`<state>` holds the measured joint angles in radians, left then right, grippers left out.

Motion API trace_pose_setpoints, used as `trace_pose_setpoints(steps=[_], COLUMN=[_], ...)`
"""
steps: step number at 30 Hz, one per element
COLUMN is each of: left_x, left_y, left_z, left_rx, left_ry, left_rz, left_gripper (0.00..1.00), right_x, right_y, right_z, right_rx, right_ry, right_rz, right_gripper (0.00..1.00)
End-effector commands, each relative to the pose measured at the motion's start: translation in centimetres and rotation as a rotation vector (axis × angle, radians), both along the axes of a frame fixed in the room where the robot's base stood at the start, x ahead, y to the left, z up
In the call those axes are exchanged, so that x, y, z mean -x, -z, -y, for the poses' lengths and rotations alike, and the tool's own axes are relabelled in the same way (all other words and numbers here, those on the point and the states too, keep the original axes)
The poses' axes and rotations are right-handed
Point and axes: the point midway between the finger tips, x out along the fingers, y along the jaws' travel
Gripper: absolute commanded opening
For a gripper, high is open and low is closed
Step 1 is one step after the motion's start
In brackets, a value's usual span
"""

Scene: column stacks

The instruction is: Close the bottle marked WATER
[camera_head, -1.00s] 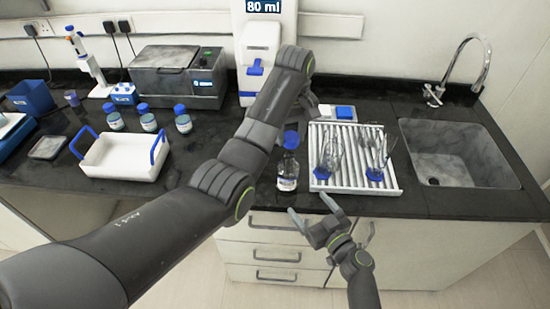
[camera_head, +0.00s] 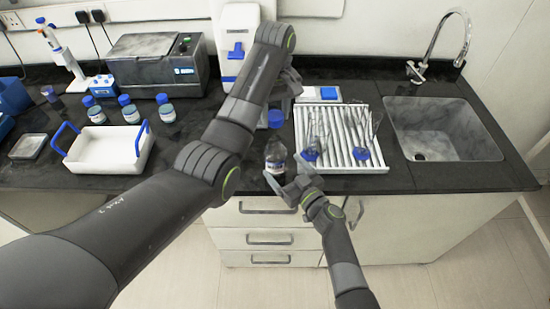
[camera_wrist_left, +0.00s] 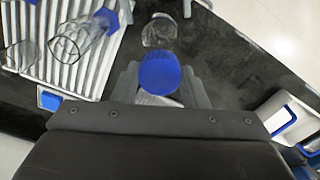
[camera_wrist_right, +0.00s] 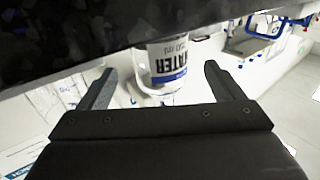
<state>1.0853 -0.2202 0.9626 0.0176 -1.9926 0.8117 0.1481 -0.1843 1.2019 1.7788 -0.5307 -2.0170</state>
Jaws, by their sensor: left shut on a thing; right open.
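The clear bottle marked WATER (camera_head: 276,154) stands near the counter's front edge, its label readable in the right wrist view (camera_wrist_right: 168,62). My left gripper (camera_wrist_left: 160,88) is shut on a blue cap (camera_wrist_left: 160,72), which also shows in the head view (camera_head: 276,118). The cap is above the bottle and looks apart from it. The left wrist view shows a clear round glass thing (camera_wrist_left: 160,31), apparently the bottle, beyond the cap. My right gripper (camera_head: 286,170) is open at the bottle's front. In the right wrist view its fingers (camera_wrist_right: 158,74) are either side of the bottle; contact is not visible.
A ribbed white rack (camera_head: 350,165) with glassware stands close right of the bottle. A sink (camera_head: 440,130) is further right. A white tray with blue handles (camera_head: 105,150) and several blue-capped bottles (camera_head: 130,110) are on the left. A dispenser (camera_head: 237,45) stands behind.

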Motion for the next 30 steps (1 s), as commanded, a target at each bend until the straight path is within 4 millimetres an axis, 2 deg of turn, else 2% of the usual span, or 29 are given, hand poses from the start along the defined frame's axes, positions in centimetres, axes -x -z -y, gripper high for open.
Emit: trace_pose_setpoints(steps=[6,12,26,27,30], left_x=[0.0,0.0,0.0,0.0,0.0], left_y=[0.0,0.0,0.0,0.0,0.0], left_z=[0.0,0.0,0.0,0.0,0.0], left_rx=[0.0,0.0,0.0,0.0,0.0], left_ry=[0.0,0.0,0.0,0.0,0.0], left_rz=[0.0,0.0,0.0,0.0,0.0], left_gripper=[0.18,0.18,0.18,0.18,0.18], right_x=[-2.8,-4.3,-4.9,-4.9,-4.9], right_y=[0.0,0.0,0.0,0.0,0.0], right_z=[-1.9,-2.9,-3.3,-3.3,-3.3], right_rx=[0.001,0.001,0.001,0.001,0.001], right_ry=[-0.001,-0.001,0.0,0.0,0.0], right_rz=[-0.001,-0.001,-0.001,-0.001,-0.001], right_gripper=[0.88,0.88,0.88,0.86,0.73])
